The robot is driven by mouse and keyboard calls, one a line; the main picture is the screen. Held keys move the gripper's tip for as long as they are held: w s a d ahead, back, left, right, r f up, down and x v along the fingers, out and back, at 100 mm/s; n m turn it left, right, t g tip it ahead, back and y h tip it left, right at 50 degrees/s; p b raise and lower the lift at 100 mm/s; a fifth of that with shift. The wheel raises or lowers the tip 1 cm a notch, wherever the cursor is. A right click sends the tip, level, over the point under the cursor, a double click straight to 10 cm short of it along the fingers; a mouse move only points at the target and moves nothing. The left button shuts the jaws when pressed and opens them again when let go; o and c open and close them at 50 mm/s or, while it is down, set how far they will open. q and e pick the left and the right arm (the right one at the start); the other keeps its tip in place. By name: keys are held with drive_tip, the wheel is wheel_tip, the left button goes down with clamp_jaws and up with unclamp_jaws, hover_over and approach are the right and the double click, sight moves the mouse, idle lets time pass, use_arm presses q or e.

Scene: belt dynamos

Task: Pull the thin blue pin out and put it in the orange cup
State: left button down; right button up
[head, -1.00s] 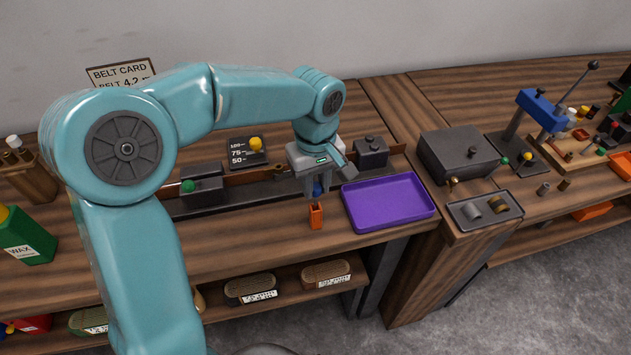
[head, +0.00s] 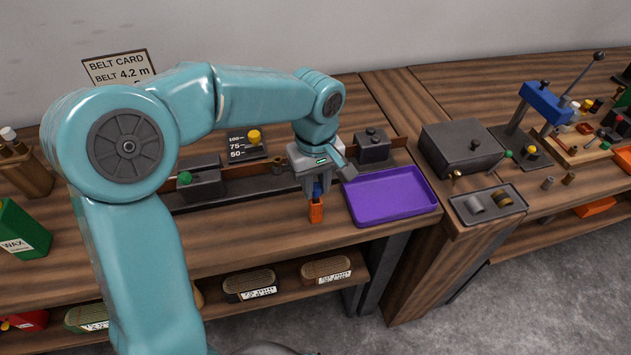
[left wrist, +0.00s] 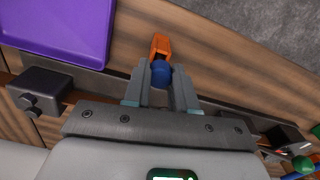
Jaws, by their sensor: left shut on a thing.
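My left gripper (head: 316,195) is shut on the thin blue pin (head: 317,189), whose blue end also shows between the fingers in the left wrist view (left wrist: 161,74). The gripper points down at the orange cup (head: 316,213), a small narrow cup near the front edge of the bench. In the left wrist view the cup (left wrist: 160,44) is just beyond the fingertips. The pin's lower end is hidden, so I cannot tell whether it is inside the cup. My right gripper is not in view.
A purple tray (head: 391,213) lies close to the right of the cup. Behind are a dark block with a green knob (head: 201,183), another dark block (head: 373,146) and a scale plate with a yellow knob (head: 246,147). A large dark box (head: 461,148) stands further right.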

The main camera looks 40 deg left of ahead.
sight(315, 186)
use_arm(q)
drive_tip(key=shift+f+b, duration=0.95)
drive_tip(key=shift+f, duration=0.3)
drive_tip(key=c, duration=0.8)
unclamp_jaws()
drive_tip(key=shift+r, duration=0.1)
drive_tip(key=shift+r, duration=0.1)
wheel_tip(315, 186, up, 16)
drive_tip(key=shift+r+p, duration=0.1)
drive_tip(key=shift+p, duration=0.85)
